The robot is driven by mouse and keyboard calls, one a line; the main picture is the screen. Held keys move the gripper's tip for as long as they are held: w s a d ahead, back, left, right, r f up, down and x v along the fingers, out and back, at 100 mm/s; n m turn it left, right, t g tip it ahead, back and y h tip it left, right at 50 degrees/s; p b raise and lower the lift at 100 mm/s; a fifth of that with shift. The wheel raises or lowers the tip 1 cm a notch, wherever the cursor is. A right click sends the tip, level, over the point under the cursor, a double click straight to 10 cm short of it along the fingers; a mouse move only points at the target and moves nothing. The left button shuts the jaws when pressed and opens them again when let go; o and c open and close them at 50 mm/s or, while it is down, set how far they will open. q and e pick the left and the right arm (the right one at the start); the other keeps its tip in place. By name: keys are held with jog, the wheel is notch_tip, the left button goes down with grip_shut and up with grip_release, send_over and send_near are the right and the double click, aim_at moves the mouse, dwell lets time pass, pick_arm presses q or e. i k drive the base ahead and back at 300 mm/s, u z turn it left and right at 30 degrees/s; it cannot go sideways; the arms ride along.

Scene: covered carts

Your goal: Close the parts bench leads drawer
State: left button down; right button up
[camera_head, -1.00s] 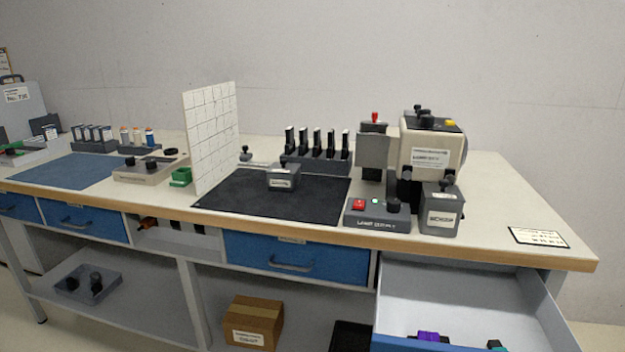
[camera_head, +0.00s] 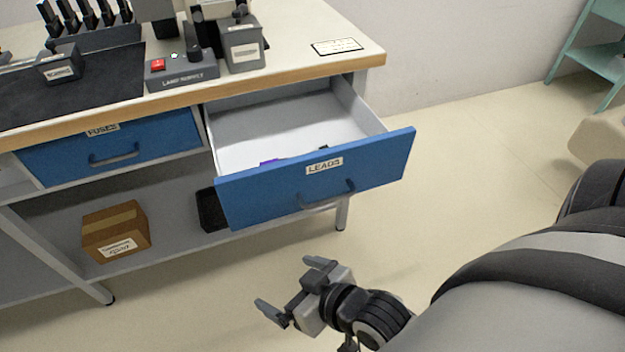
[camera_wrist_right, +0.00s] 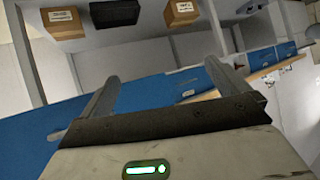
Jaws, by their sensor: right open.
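The LEADS drawer (camera_head: 316,178) is pulled far out of the right end of the bench, with its blue front and dark bar handle (camera_head: 327,196) facing me. Its grey inside shows, with a purple item (camera_head: 268,162) and a dark item partly hidden behind the front. My right gripper (camera_head: 292,285) is open and empty, below and in front of the drawer front, apart from it. In the right wrist view, the open fingers (camera_wrist_right: 160,85) show before a blue surface. My left gripper is not in view.
The FUSES drawer (camera_head: 112,146) is shut, left of the open drawer. A cardboard box (camera_head: 115,232) and a black bin (camera_head: 210,210) sit on the lower shelf. The floor (camera_head: 460,170) to the right is clear. A green shelf stand (camera_head: 590,50) is at the far right.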

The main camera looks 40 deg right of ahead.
aim_at(291, 121)
jog(key=k, duration=0.45)
jog(key=z, duration=1.1)
jog(key=i, duration=0.6)
jog(key=u, duration=0.6)
